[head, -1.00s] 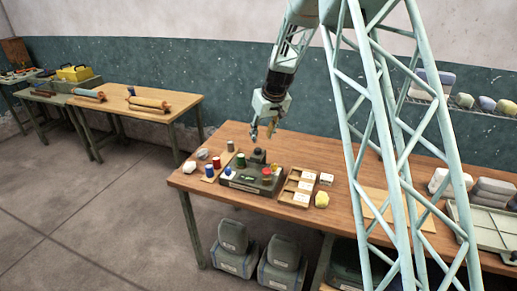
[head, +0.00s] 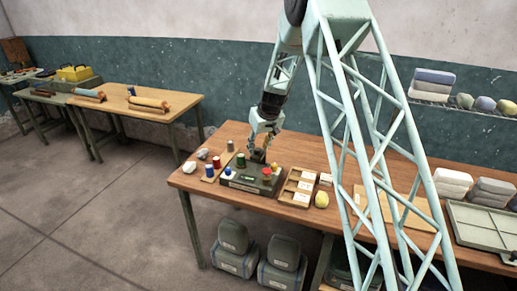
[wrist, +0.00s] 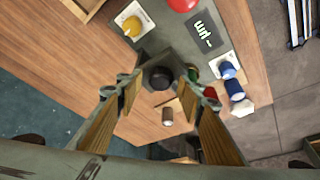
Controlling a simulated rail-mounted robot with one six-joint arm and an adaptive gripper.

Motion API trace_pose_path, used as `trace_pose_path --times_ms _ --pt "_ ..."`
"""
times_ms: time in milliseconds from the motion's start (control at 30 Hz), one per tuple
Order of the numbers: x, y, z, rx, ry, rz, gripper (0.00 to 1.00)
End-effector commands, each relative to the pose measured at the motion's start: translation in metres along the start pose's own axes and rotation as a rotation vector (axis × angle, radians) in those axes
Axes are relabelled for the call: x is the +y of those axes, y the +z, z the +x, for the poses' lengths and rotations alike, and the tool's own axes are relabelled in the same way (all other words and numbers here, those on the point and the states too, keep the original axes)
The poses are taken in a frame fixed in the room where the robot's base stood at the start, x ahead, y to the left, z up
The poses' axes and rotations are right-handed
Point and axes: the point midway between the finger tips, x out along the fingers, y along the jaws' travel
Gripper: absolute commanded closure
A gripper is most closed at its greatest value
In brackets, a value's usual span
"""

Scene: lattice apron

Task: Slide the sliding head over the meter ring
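A dark green-grey meter box (head: 238,184) with a lit display (wrist: 203,33) sits on the wooden bench. A short black round part (wrist: 160,77) stands at the box's back; I cannot tell whether it is the sliding head or the meter ring. My gripper (head: 259,153) is low over the back of the box, pointing down. In the wrist view its tan-padded fingers (wrist: 160,87) are spread apart, with the black part seen between them. Nothing is clearly gripped. In the head view the fingers partly hide the black part.
The box carries a red knob (head: 267,172). Several small spools, including a green one (head: 241,160) and a blue one (head: 209,171), stand at left. A compartment tray (head: 284,197) and a yellow lump (head: 322,200) lie right. Bare bench shows behind the gripper.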

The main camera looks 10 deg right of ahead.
Motion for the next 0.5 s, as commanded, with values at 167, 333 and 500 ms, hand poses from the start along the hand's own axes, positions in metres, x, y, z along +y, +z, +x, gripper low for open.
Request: trace_pose_path --times_ms 167,333,500 --pt "0.0000 -0.0004 0.0035 0.001 0.000 0.000 0.66" --pt "0.0000 -0.0004 0.0038 0.001 0.000 0.000 0.66" --pt "0.0000 -0.0003 0.0038 0.001 0.000 0.000 0.72"
